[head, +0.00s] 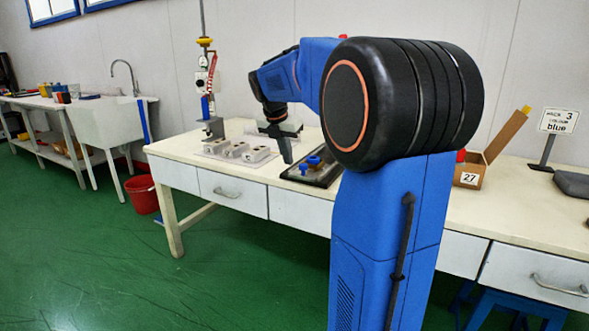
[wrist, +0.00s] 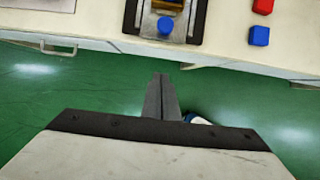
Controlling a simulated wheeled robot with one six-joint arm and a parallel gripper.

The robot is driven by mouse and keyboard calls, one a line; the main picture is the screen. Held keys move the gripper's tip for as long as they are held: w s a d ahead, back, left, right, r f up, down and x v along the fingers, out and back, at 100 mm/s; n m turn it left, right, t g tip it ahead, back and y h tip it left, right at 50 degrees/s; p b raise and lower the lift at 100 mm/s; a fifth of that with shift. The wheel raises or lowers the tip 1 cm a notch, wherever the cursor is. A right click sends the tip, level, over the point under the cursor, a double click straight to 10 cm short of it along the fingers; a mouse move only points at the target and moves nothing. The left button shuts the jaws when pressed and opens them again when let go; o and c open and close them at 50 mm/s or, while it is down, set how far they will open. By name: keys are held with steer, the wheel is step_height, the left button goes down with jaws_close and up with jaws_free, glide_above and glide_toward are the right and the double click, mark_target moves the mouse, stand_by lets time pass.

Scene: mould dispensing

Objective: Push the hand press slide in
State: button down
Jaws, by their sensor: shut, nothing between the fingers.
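The hand press (wrist: 193,22) shows at the top of the wrist view, cut off by the frame edge. It has dark side rails, a pale metal bed and a round blue knob (wrist: 165,26) at its near end, with a yellowish part just behind. In the head view it appears as a dark-framed unit (head: 325,179) with blue parts on the bench. My gripper (wrist: 161,78) is shut and empty, its fingertips pointing towards the knob with a gap between. In the head view my gripper (head: 287,158) hangs just left of the press. How far the slide is out is unclear.
A red block (wrist: 262,6) and a blue block (wrist: 259,36) lie right of the press on the bench (wrist: 110,22). White moulds (head: 233,149) stand left of my gripper. A drawer handle (wrist: 55,48) juts from the bench front. A box marked 27 (head: 469,177) stands farther right.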

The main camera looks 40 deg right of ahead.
mark_target(308, 172)
steer(key=shift+w+d+f, duration=0.5)
steer(key=shift+d+f, duration=0.65)
steer(key=shift+f, duration=0.35)
steer(key=shift+w+d+f, duration=0.45)
steer(key=shift+d+f, duration=0.75)
steer(key=shift+f, duration=0.3)
steer(key=shift+w+d+f, duration=0.5)
steer(key=shift+d+f, duration=0.65)
steer(key=shift+f, duration=0.35)
steer(key=w+d, duration=0.1)
steer(key=d, duration=0.1)
steer(key=w+d, duration=0.1)
steer(key=d, duration=0.2)
steer(key=w+d, duration=0.1)
steer(key=d, duration=0.1)
steer(key=shift+d+f, duration=0.1)
steer(key=shift+d, duration=0.2)
steer(key=shift+a, duration=0.1)
